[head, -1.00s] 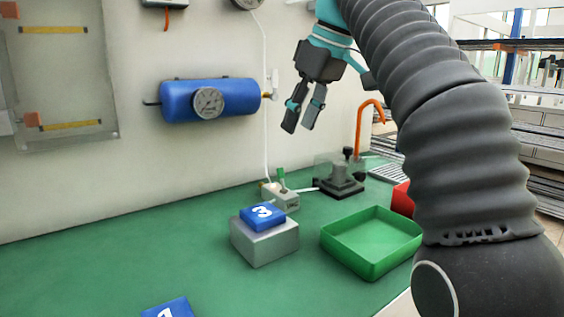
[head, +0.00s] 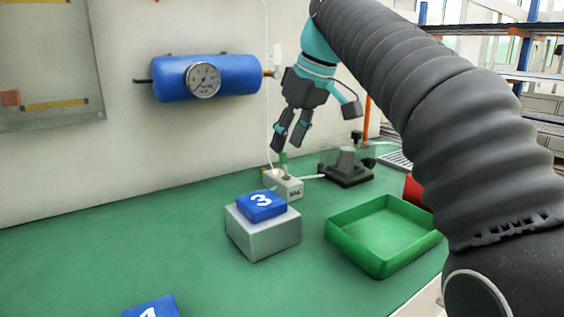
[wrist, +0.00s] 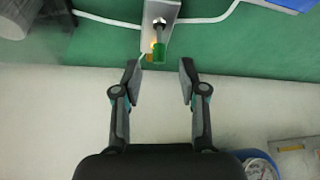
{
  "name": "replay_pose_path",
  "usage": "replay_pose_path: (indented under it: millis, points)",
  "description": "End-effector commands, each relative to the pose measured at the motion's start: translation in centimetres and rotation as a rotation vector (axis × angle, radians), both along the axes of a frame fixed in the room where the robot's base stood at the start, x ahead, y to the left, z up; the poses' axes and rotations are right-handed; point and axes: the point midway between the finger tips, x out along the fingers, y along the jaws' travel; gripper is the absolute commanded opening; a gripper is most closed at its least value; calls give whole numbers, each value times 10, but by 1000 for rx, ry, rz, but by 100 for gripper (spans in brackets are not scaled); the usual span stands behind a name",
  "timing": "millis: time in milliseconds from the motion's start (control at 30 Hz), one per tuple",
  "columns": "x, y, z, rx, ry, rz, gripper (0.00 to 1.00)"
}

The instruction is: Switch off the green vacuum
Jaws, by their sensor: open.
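The vacuum switch is a small grey box (head: 289,187) marked "VAC" on the green bench top near the wall. Its toggle lever has a green tip (head: 283,158) and stands up from the box. In the wrist view the green tip (wrist: 158,54) points toward the space between my fingers, with a small amber glow beside it. My gripper (head: 286,146) is open and empty, pointing down just above the lever. In the wrist view my gripper (wrist: 159,68) has one finger on each side of the tip's line, with no contact visible.
A grey block (head: 262,236) bearing a blue "3" tile (head: 262,206) stands in front of the box. A clear-covered device (head: 346,168) and a green tray (head: 385,240) are to the right. A blue tank (head: 230,77) hangs on the wall.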

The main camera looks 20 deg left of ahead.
Motion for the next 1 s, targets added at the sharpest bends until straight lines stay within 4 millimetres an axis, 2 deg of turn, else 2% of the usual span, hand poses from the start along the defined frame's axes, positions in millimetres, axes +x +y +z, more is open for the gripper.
replay_pose_path:
  millis: [33, 100, 300, 700, 867, 1000]
  points:
    - [1, 3, -11, 0, 1, 0, 42]
    - [3, 6, -20, 0, 1, 0, 42]
    - [6, 13, -38, 0, 0, -1, 42]
    - [7, 15, -42, 1, -1, -1, 42]
    - [7, 15, -42, 1, -1, -2, 2]
    - [7, 15, -42, 0, 0, -2, 0]
